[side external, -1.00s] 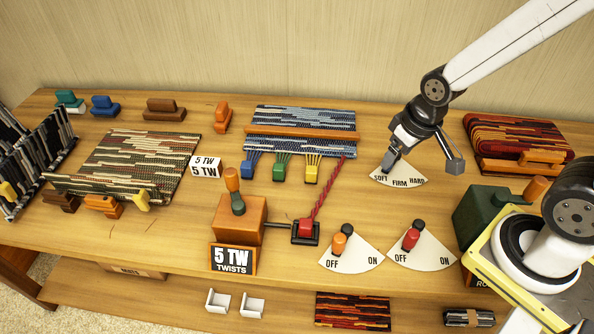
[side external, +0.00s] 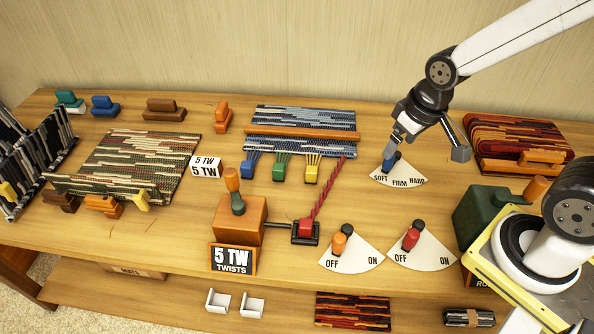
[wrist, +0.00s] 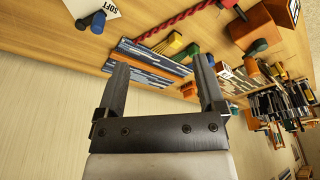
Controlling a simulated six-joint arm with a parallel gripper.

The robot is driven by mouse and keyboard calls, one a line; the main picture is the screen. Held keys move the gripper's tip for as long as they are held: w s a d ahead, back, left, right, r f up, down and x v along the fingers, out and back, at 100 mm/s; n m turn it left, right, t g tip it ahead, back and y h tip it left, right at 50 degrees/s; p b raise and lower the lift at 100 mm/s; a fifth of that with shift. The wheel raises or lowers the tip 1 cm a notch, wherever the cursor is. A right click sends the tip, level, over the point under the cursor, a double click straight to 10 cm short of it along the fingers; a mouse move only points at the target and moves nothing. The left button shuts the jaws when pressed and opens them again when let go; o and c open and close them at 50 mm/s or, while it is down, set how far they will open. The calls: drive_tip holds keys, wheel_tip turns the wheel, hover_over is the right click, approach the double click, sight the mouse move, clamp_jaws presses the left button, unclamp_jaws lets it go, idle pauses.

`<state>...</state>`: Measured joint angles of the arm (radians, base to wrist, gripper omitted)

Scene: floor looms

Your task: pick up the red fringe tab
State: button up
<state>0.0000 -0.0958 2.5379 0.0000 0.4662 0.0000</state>
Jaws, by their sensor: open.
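The red fringe tab (side external: 305,226) sits in a small black holder at the front middle of the bench, beside the orange twister box (side external: 240,218). A red twisted cord (side external: 328,190) runs from it up to the blue-and-white rug (side external: 300,117). The tab also shows at the top edge of the wrist view (wrist: 229,3), with its cord (wrist: 190,20) below left. My gripper (side external: 428,147) is open and empty, to the upper right of the tab and above the SOFT/FIRM/HARD dial (side external: 400,179). In the wrist view my gripper (wrist: 160,62) has nothing between its fingers.
Blue (side external: 247,168), green (side external: 279,171) and yellow (side external: 311,174) tabs hang at the rug's front edge, left of the red cord. A blue knob (side external: 390,163) stands on the dial below my gripper. Two OFF/ON dials (side external: 352,256) lie right of the red tab.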

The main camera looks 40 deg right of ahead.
drive_tip(key=v, duration=0.2)
drive_tip(key=n+t+h, duration=0.7)
drive_tip(key=n+h, duration=0.3)
drive_tip(key=n, duration=1.7)
hover_over(305, 230)
drive_tip(key=s+a, duration=0.4)
drive_tip(key=f, duration=2.2)
drive_tip(key=shift+w+d+f, duration=0.2)
drive_tip(key=shift+d+f, duration=0.2)
drive_tip(key=shift+f, duration=0.35)
drive_tip(key=shift+x, duration=3.9)
drive_tip(key=shift+a+f+y, duration=0.15)
drive_tip(key=shift+a+y, duration=0.05)
drive_tip(key=shift+y, duration=0.1)
